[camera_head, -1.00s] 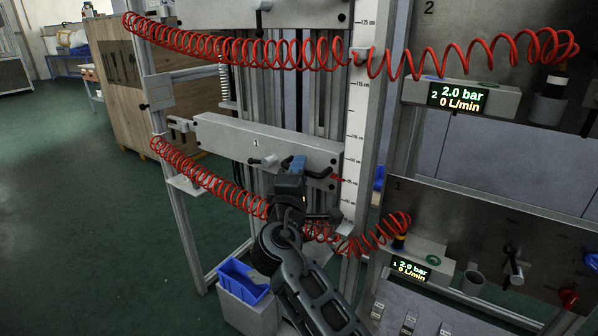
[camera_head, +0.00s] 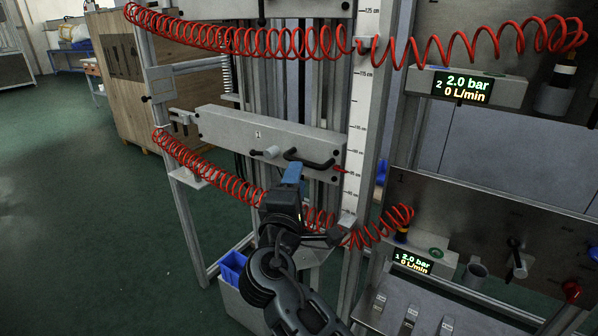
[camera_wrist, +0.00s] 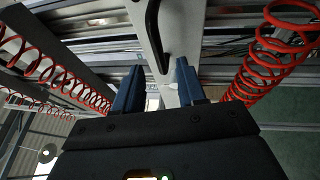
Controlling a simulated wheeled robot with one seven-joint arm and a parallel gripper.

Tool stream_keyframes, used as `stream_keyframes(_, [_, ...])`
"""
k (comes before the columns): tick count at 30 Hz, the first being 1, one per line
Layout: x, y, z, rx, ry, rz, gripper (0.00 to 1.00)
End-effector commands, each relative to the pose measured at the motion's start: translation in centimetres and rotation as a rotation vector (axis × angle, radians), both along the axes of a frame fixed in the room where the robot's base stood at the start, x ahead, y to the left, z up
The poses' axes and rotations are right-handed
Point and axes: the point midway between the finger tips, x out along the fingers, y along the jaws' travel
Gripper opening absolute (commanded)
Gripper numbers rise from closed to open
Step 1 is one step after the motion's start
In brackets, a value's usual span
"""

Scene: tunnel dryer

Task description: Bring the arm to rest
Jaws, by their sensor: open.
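My gripper (camera_head: 291,174) is in front of the frame, just below the grey crossbar (camera_head: 235,131) marked 1. In the wrist view its two blue fingers (camera_wrist: 157,92) are apart with nothing held between them. The black handle (camera_head: 308,161) on the crossbar is above the fingers and apart from them. It also shows in the wrist view (camera_wrist: 153,38), beyond the fingertips. My arm reaches up from the bottom of the head view.
Red coiled hoses (camera_head: 205,172) hang on both sides of my gripper. A vertical scale (camera_head: 357,122) stands to its right, with a control panel (camera_head: 470,222) beyond. A blue bin (camera_head: 233,268) sits below left. Open green floor lies at left.

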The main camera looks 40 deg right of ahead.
Motion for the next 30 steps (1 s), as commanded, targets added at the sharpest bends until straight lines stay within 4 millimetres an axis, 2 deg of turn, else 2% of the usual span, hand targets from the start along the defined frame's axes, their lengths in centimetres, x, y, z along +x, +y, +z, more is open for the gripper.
stream_keyframes(6, [-0.7,1.1,-0.2,0.000,-0.001,0.001,0.40])
stream_keyframes(23, [-0.8,1.1,-0.3,0.003,0.001,0.004,0.40])
stream_keyframes(26, [-1.3,1.5,-1.6,0.029,0.012,0.038,0.40])
stream_keyframes(30, [-3.3,2.9,-5.8,0.134,0.042,0.158,0.40])
